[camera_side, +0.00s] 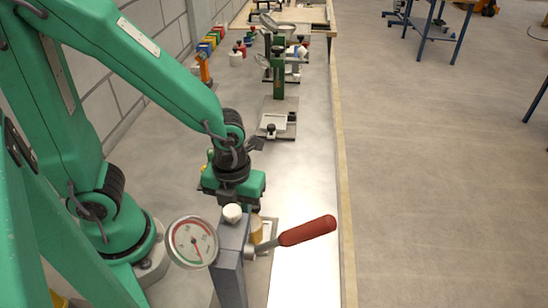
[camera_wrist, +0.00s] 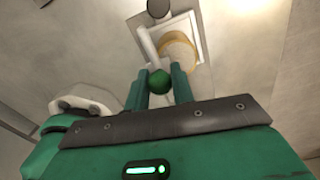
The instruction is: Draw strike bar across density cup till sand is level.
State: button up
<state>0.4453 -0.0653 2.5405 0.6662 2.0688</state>
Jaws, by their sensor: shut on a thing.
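In the wrist view, my gripper (camera_wrist: 160,88) is shut on a round green knob (camera_wrist: 159,76). A pale bar (camera_wrist: 147,46) runs from behind this knob, and it looks like the strike bar. The bar lies along the left side of the density cup (camera_wrist: 180,40), whose tan rim shows as a ring on a pale square plate. I cannot tell whether the sand in the cup is level. In the side view, my gripper (camera_side: 236,207) points down just behind the cup (camera_side: 256,230), which is partly hidden by a grey post. The knob and bar are hidden there.
A grey post (camera_side: 231,262) with a round dial gauge (camera_side: 193,242) and a red-handled lever (camera_side: 307,231) stands close in front of my gripper. A small white device (camera_side: 273,122) and a green stand (camera_side: 278,75) are farther along the bench. The bench's right strip is bare.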

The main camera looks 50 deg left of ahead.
jog(key=shift+w+d, duration=1.75)
dwell(0.8)
jog(key=shift+r, duration=3)
